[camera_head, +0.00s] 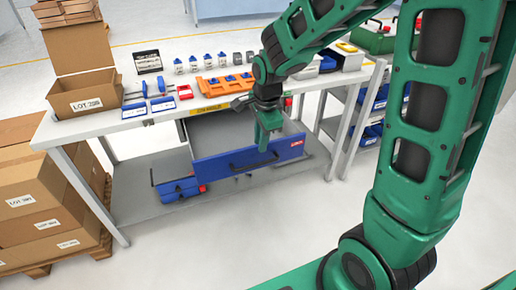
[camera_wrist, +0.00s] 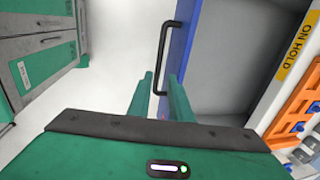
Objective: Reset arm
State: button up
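My gripper (camera_head: 268,132) is green and hangs in front of the workbench, just above the top edge of a blue drawer front (camera_head: 246,160). The fingers appear apart from the handle. The drawer stands pulled out from under the bench, and its grey inside (camera_wrist: 222,60) looks empty where it shows.
The workbench (camera_head: 140,128) carries an open cardboard box (camera_head: 87,95), an orange rack (camera_head: 225,85) and blue trays (camera_head: 134,109). Stacked cartons (camera_head: 45,195) stand at left. A shelf with blue bins (camera_head: 370,134) is at right. The floor in front is clear.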

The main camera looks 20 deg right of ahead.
jog(key=shift+r, duration=0.4)
jog(key=s+d+r+n+g, duration=0.1)
jog(key=s+d+r+n, duration=0.2)
jog(key=s+d, duration=0.35)
jog(key=s+d+r+n, duration=0.3)
jog(key=s+d, duration=0.3)
jog(key=s, duration=0.1)
jog(key=s+d+n, duration=0.1)
jog(key=s+n, duration=0.1)
jog(key=s, duration=0.5)
jog(key=s+d+r+n+g, duration=0.1)
jog(key=s+d+n, duration=0.1)
jog(key=s, duration=0.5)
jog(key=shift+d+n, duration=0.3)
jog(key=shift+n, duration=0.5)
jog(key=shift+s, duration=0.1)
jog(key=shift+w+f, duration=0.25)
jog(key=shift+w, duration=0.4)
